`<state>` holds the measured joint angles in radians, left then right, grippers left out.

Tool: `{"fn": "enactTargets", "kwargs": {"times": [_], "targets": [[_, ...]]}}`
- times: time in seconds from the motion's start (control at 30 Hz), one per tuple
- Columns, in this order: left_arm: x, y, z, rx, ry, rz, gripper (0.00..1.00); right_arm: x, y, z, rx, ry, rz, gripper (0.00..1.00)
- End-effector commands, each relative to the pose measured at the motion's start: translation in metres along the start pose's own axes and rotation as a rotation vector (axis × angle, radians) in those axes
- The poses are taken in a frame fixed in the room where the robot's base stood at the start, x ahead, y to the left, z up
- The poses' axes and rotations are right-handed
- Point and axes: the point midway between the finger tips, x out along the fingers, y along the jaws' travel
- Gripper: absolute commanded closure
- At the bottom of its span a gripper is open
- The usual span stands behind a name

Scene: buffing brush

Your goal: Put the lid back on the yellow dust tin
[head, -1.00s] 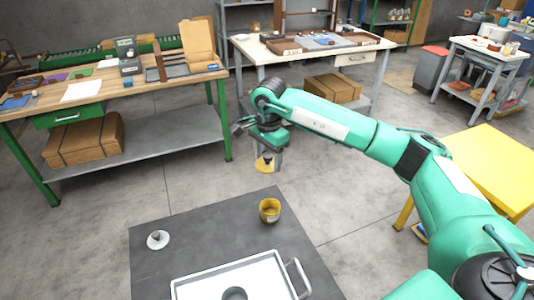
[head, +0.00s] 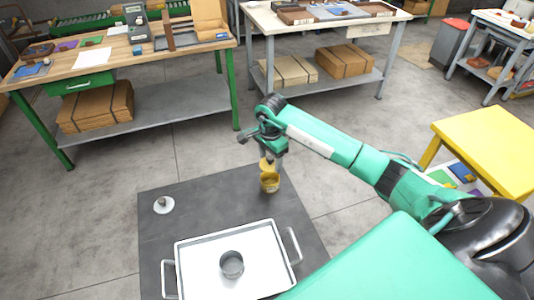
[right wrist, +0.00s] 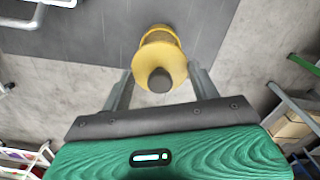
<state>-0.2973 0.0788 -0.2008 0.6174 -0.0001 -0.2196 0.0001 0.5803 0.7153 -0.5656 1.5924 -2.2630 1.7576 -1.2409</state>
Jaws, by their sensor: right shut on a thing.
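The yellow dust tin (head: 270,183) stands near the far right part of the dark mat-like table top. My right gripper (head: 268,154) is shut on the dark knob of the yellow lid (head: 265,164). The lid is at the tin's far upper side, overlapping it in the head view; I cannot tell whether they touch. In the right wrist view the round lid (right wrist: 160,57) with its dark knob is between the fingers, and the tin (right wrist: 159,35) shows partly behind it. The lid hides part of the tin's opening. My left gripper is out of view.
A white tray (head: 205,278) with handles and a grey round cup (head: 232,264) sits nearer on the dark table top (head: 215,200). A pale lid with a dark knob (head: 163,205) lies at its left. A yellow table (head: 490,150) stands to the right.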

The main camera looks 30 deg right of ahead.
Motion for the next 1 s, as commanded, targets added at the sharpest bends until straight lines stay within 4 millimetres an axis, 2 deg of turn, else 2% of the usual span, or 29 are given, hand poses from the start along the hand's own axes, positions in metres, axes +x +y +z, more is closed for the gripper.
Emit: {"fn": "enactTargets", "kwargs": {"times": [0.47, 0.6, 0.8, 1.0], "targets": [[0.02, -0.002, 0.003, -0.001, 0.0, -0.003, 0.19, 0.04, 0.0, 0.001, 0.0, -0.002, 0.001, 0.64], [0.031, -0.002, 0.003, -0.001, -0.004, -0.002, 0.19, 0.054, 0.0, 0.0, -0.001, 0.001, 0.001, 0.64], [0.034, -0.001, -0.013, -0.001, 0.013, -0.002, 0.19, 0.062, 0.0, 0.0, -0.001, 0.0, 0.0, 0.64], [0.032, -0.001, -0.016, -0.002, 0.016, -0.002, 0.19, 0.061, 0.0, 0.0, -0.001, -0.001, 0.0, 0.64]]}}
